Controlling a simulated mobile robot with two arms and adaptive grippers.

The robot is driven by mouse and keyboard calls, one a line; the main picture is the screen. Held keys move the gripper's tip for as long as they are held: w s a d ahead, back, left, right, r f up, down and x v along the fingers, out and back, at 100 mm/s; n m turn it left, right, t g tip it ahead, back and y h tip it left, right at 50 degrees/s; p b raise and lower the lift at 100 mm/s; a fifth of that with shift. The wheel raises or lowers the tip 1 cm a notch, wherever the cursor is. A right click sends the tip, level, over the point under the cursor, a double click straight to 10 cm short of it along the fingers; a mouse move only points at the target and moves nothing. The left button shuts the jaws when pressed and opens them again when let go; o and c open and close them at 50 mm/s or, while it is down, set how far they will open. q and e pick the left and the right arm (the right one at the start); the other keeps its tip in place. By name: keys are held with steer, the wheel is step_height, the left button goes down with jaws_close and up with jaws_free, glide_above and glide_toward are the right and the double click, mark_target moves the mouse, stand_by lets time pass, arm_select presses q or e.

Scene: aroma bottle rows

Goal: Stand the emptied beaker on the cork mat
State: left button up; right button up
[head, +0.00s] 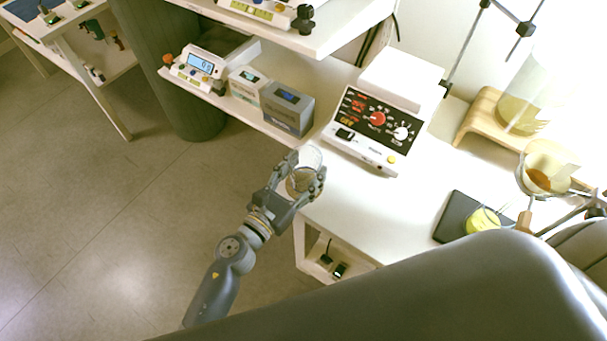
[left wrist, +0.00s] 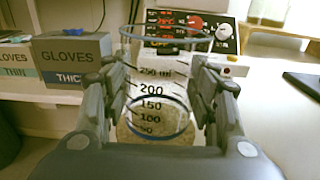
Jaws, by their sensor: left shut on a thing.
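My left gripper (head: 296,182) is shut around a clear glass beaker (head: 309,158) near the bench's front edge. In the left wrist view the beaker (left wrist: 150,90) stands roughly upright between the fingers, with black volume marks and blue-looking rings. No liquid is clear in it. A round, speckled tan patch, which looks like the cork mat (left wrist: 150,133), shows through and around the beaker's lower end. I cannot tell whether the beaker's base touches it. In the head view the fingers partly cover that spot. My right gripper does not show.
A hotplate-like device (head: 375,120) with red and white knobs stands just behind the beaker. Glove boxes (head: 287,108) and a scale (head: 200,65) are at left. A dark pad (head: 452,213) with a yellow-filled vessel (head: 482,221) and a funnel (head: 545,170) are at right. The bench between is clear.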

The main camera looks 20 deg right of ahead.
arm_select(q)
steer(key=shift+f, duration=0.3)
steer(key=shift+f, duration=0.15)
steer(key=o, duration=1.2)
